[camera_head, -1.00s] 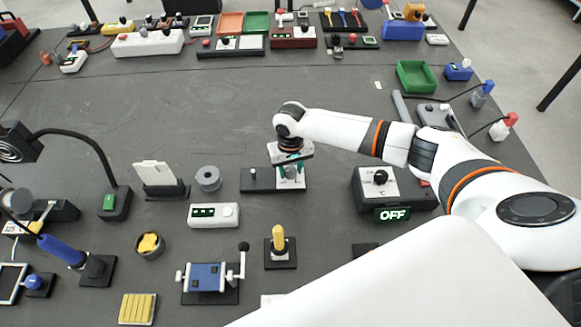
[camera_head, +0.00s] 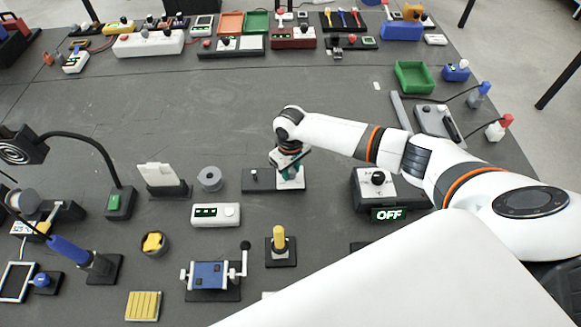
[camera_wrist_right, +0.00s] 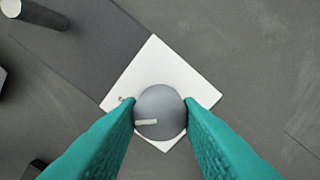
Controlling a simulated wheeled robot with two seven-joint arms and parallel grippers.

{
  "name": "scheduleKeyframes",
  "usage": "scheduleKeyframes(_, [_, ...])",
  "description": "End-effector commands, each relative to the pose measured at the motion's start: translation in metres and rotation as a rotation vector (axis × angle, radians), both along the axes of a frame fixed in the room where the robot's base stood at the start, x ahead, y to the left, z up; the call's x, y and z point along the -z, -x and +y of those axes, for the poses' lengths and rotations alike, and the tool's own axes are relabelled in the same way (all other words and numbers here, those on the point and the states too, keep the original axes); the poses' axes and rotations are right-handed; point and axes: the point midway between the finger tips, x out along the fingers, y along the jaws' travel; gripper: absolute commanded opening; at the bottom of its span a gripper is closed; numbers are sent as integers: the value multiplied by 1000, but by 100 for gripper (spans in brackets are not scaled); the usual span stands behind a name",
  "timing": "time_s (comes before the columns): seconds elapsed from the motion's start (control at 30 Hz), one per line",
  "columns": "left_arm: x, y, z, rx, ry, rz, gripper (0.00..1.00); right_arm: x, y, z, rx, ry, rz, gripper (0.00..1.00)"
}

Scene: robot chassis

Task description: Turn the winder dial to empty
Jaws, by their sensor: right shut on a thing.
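The winder (camera_head: 258,180) is a low dark base in the middle of the table, with a white plate at its right end. In the right wrist view its dial (camera_wrist_right: 165,103) is a round grey knob on the white plate (camera_wrist_right: 152,63). A short pale mark on the knob points to the left and slightly down in that view. My right gripper (camera_head: 289,168) reaches down over the plate. Its teal fingers (camera_wrist_right: 160,110) are shut on opposite sides of the knob. Any writing on the plate is mostly hidden or too small to read. My left gripper is not in view.
A hot plate (camera_head: 377,180) with an OFF display stands to the right, under my forearm. A grey spool (camera_head: 209,179) and a white box with a green display (camera_head: 216,214) stand to the left and front. The table behind the winder is clear.

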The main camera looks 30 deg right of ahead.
Motion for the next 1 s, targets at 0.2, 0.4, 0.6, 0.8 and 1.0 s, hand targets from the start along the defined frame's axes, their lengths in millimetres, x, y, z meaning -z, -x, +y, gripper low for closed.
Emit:
scheduleKeyframes(0.2, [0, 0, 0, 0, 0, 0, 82, -1, -1, 0, -3, 0, -3, 40])
scheduleKeyframes(0.4, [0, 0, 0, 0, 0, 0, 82, -1, -1, 0, -1, 0, -2, 54])
scheduleKeyframes(0.6, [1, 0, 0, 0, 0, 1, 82, -2, -1, 0, 0, 0, -2, 54])
scheduleKeyframes(0.8, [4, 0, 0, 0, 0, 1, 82, -27, -1, 0, -2, 0, -6, 54])
scheduleKeyframes(1.0, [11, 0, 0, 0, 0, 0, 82, -70, -2, 0, -2, 0, -7, 54])
